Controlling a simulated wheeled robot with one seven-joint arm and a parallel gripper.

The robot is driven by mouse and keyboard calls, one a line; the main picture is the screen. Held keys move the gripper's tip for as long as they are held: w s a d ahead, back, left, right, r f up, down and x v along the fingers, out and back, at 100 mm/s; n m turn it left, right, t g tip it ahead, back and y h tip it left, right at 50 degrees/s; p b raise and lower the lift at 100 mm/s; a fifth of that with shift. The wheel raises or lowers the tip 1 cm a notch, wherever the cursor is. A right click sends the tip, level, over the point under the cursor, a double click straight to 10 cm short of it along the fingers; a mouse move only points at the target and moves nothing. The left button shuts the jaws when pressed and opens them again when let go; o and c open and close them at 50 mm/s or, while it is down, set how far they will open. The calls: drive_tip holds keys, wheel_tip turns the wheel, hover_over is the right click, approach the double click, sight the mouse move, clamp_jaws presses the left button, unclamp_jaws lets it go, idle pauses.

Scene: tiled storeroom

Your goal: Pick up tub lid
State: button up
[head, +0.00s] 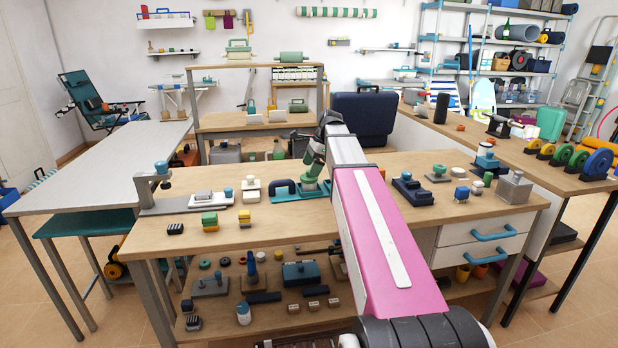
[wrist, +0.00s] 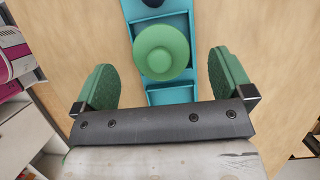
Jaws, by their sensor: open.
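A round green lid (wrist: 161,50) with a raised knob in its middle shows in the wrist view, over a teal tray (wrist: 180,94). My gripper (wrist: 162,62) is open, its two green fingers to the left and right of the lid and apart from it. In the head view my gripper (head: 313,160) is above the teal tray (head: 290,197) on the wooden workbench. There my arm hides part of the tray, and the lid is hard to separate from the green fingers.
A dark blue piece (head: 283,187) sits at the tray's left. White blocks (head: 250,187) and a green-and-yellow stack (head: 209,221) stand farther left. A dark blue device (head: 411,191) stands right of my arm. The front middle of the workbench (head: 285,230) is mostly clear.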

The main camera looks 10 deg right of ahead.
drive_tip(key=x, duration=0.3)
drive_tip(key=shift+r, duration=0.1)
drive_tip(key=c, duration=0.9)
drive_tip(key=shift+r, duration=0.1)
